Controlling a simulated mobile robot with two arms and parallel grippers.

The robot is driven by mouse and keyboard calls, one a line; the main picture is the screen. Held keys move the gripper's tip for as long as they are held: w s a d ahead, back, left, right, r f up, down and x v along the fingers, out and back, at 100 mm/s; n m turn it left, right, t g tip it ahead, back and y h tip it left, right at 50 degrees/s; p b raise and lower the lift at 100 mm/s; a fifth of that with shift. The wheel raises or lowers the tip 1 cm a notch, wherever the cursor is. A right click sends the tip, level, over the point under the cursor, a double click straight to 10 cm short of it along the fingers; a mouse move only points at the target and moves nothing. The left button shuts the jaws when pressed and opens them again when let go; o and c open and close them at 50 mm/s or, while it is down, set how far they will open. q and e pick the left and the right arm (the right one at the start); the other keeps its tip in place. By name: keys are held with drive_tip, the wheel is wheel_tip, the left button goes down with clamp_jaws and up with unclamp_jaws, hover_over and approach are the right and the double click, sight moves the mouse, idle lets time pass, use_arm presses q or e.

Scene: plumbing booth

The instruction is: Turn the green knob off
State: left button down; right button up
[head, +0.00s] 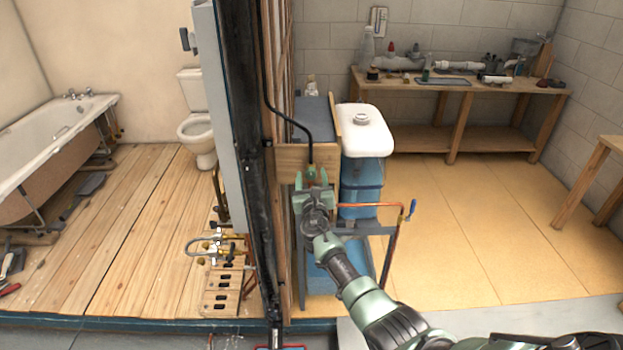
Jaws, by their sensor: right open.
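The small green knob (311,171) is at the lower end of a black pipe (284,118), in front of a wooden board on the stud wall. My right gripper (312,180) reaches up to it from below, with its fingers apart on either side of the knob. The gripper hides the lower part of the knob, and I cannot tell whether the fingers touch it. The knob's turned position is too small to tell. My left gripper is not in view.
A white-topped blue container (362,142) stands right of the board. A copper pipe with a blue handle (411,210) is near my right arm. A workbench (455,86) with pipe parts stands at the back. Open floor (490,230) lies to the right.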

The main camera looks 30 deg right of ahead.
clamp_jaws()
drive_tip(key=shift+f, duration=0.1)
drive_tip(key=m+b, duration=0.3)
drive_tip(key=m, duration=0.1)
drive_tip(key=shift+f, duration=0.15)
drive_tip(key=m+b, duration=0.3)
drive_tip(key=m, duration=0.1)
drive_tip(key=shift+a+m, duration=0.1)
drive_tip(key=shift+m, duration=0.3)
drive_tip(key=m+b, duration=0.4)
drive_tip(key=m, duration=0.1)
drive_tip(key=shift+w, duration=0.1)
drive_tip(key=shift+m+h+b, duration=0.3)
drive_tip(key=shift+m+b, duration=1.2)
drive_tip(key=shift+m, duration=0.7)
drive_tip(key=shift+r, duration=0.2)
